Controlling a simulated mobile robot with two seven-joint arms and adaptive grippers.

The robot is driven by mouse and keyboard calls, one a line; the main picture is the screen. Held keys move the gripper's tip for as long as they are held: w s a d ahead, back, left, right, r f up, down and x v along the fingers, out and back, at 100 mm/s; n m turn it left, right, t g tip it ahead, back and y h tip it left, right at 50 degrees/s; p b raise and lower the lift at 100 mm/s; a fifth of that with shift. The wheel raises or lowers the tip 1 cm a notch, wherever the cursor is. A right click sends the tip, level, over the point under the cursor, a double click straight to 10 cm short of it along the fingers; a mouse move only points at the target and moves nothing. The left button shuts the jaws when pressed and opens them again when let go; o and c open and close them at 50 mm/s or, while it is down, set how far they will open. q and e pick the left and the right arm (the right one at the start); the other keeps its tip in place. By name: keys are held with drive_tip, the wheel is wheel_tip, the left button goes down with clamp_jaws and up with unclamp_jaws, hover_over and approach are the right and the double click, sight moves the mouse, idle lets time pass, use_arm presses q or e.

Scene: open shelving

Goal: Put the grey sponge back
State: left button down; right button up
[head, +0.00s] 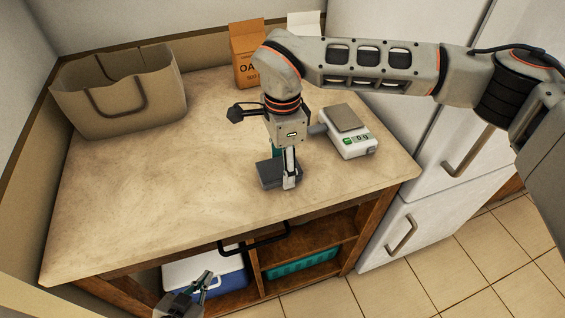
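A dark grey block, which looks like the grey sponge (267,178), is at the middle right of the countertop (150,195) in the head view. My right gripper (284,171) points down over it. One finger is in front of the block and a teal part shows behind it. I cannot tell whether the fingers press on the block or whether it is clear of the counter. My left gripper (205,286) is low at the bottom edge, in front of the shelving and away from the block. Its fingers are apart and nothing shows between them.
A white scale (352,146) stands just right of the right gripper. An orange carton (246,70) and a white box (304,24) stand at the back, a beige bag (150,105) back left. Below are a blue cooler (233,284) and a teal basket (305,267). The counter's left middle is clear.

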drive_tip(key=shift+o, duration=0.2)
drive_tip(key=shift+r, duration=0.2)
wheel_tip(320, 180, up, 12)
idle(0.5)
drive_tip(key=shift+s+f, duration=0.1)
idle(0.3)
